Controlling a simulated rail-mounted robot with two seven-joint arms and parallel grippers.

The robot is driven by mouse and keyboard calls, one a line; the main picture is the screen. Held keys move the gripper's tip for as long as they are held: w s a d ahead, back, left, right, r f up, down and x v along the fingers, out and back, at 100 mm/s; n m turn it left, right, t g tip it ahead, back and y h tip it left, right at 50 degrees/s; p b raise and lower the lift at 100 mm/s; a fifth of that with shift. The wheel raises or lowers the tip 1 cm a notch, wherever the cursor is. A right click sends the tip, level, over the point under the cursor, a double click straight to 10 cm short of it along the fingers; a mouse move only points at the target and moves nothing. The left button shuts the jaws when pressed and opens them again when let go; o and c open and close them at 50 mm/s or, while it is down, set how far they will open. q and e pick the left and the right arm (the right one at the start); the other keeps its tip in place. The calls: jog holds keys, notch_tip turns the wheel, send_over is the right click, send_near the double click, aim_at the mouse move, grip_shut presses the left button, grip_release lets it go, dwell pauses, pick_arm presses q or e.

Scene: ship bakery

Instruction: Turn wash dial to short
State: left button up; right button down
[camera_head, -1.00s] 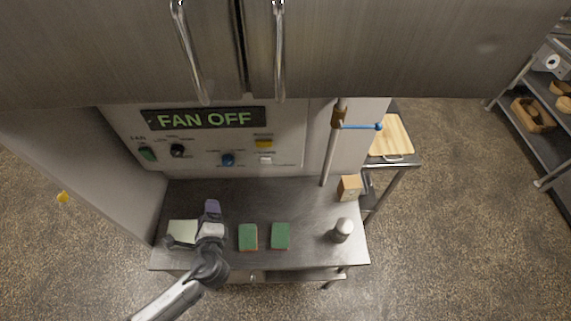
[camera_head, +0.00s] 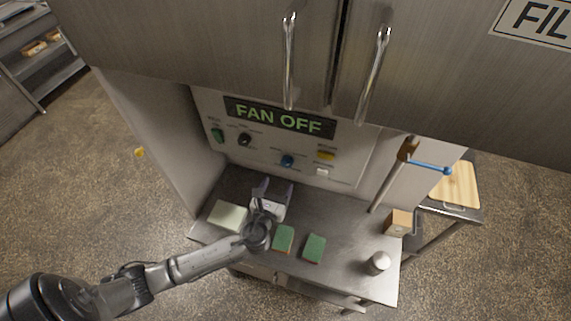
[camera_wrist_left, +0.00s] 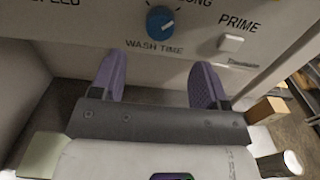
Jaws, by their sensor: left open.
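The wash dial is a round blue knob (camera_head: 287,160) low on the white control panel. In the left wrist view the knob (camera_wrist_left: 160,22) sits above the words WASH TIME, with LONG partly showing at its upper right. A pale mark is on its right side; its exact setting is hard to tell. My left gripper (camera_head: 274,188) is open and empty, its purple fingers pointing toward the panel. In the left wrist view its fingertips (camera_wrist_left: 158,75) are spread to either side below the knob, not touching it. My right gripper is not in view.
A white PRIME button (camera_wrist_left: 231,43) is right of the dial. A black knob (camera_head: 244,139) and green switch (camera_head: 218,135) are left on the panel. Two green sponges (camera_head: 284,239), a pale block (camera_head: 228,215), a small box (camera_head: 398,222) and a white canister (camera_head: 378,262) are on the metal bench.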

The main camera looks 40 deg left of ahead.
aim_at(286, 166)
pick_arm(q)
jog(key=p+x, duration=0.1)
jog(key=x, duration=0.7)
jog(key=shift+w, duration=0.15)
jog(key=c, duration=0.9)
